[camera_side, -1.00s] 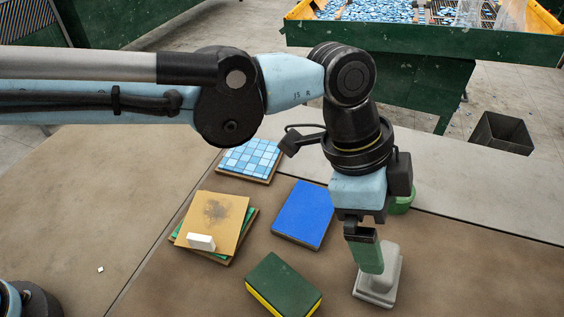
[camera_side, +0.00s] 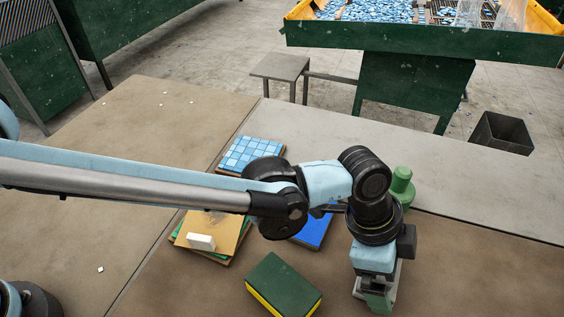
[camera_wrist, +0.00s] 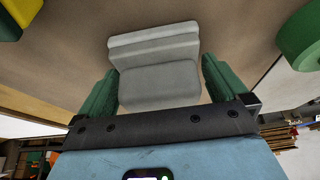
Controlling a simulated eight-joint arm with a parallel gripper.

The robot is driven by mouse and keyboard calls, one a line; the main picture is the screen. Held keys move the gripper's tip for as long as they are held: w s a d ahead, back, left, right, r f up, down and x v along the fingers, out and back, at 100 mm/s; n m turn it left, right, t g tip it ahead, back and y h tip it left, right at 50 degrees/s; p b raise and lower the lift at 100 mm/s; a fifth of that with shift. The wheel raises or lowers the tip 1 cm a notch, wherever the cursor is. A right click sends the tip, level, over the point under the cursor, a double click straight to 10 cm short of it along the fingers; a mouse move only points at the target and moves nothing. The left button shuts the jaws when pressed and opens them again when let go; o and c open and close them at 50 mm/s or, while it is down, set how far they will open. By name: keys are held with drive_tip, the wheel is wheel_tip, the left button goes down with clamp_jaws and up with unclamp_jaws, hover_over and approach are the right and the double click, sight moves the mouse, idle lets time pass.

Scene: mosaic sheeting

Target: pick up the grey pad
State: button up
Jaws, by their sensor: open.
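The grey pad (camera_wrist: 152,48) has a stepped top and stands on the brown table. In the wrist view it lies between the two green fingers of my gripper (camera_wrist: 160,68), with a gap seen on the right and the left finger close to its edge. In the side view my gripper (camera_side: 378,298) is down at the pad (camera_side: 397,272), covering much of it. The jaws are open; I cannot tell whether either finger touches the pad.
A dark green and yellow block (camera_side: 283,284) lies left of the pad. A blue block (camera_side: 318,232) is partly hidden behind my arm. A green knobbed object (camera_side: 402,186) stands behind my gripper. A tan board (camera_side: 232,238) with a white piece (camera_side: 200,242) and a blue tiled board (camera_side: 250,153) lie further left.

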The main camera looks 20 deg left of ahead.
drive_tip(key=shift+d+f, duration=0.1)
drive_tip(key=shift+f, duration=0.25)
drive_tip(key=shift+c, duration=0.2)
drive_tip(key=c, duration=0.8)
drive_tip(key=shift+r, duration=0.1)
wheel_tip(320, 180, up, 10)
